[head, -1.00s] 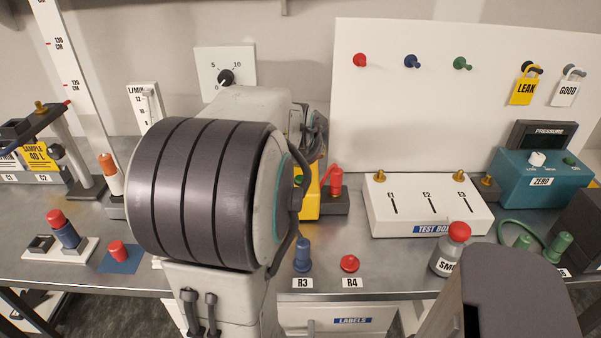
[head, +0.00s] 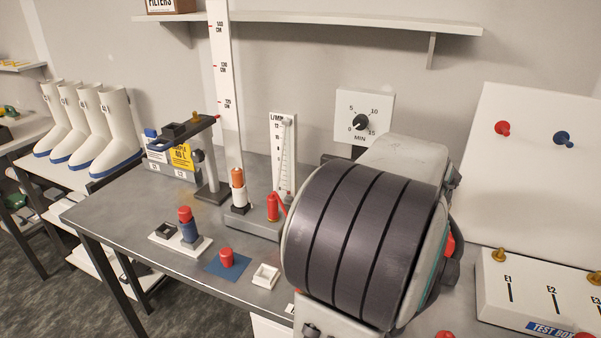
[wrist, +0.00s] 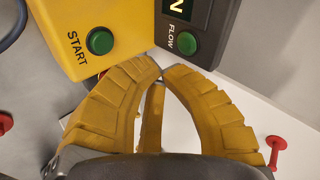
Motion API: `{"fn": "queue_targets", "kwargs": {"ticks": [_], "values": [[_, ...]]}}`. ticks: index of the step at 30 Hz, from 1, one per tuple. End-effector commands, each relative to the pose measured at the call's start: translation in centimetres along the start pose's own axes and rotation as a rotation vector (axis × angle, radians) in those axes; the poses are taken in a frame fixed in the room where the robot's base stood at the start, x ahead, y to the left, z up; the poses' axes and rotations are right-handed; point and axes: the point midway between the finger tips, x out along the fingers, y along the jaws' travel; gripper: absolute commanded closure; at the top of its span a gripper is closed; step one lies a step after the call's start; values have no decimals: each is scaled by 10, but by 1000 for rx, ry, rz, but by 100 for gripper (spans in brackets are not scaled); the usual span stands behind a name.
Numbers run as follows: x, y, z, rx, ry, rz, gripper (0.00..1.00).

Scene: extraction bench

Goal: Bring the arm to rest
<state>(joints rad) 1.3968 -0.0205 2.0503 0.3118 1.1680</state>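My arm's thick dark-striped link (head: 365,240) fills the lower right of the head view and hides the bench behind it. My gripper is out of sight there. In the wrist view my gripper (wrist: 161,74) has its yellow ribbed fingers curved together, with the tips meeting or almost meeting. Nothing shows held between them. Just beyond the fingertips are a yellow box with a green START button (wrist: 100,41) and a dark unit with a green FLOW button (wrist: 186,43).
The bench (head: 120,215) holds a red-topped blue plug (head: 188,228), a red knob on a blue pad (head: 227,258), and a flow gauge (head: 284,155). A timer dial (head: 361,121) is behind my arm. A test box (head: 530,290) is at right, white boots (head: 120,130) at left.

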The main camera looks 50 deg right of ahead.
Motion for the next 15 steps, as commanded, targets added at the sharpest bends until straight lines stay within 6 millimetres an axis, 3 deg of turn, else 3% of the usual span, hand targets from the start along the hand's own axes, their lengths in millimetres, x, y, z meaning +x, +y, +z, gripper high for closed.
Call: {"fn": "queue_targets", "kwargs": {"ticks": [10,13,15], "values": [[-2,-1,8,-26,-14,0,100],[-10,-4,33,-106,-56,-1,100],[-20,-4,60,-199,-104,-2,100]]}}
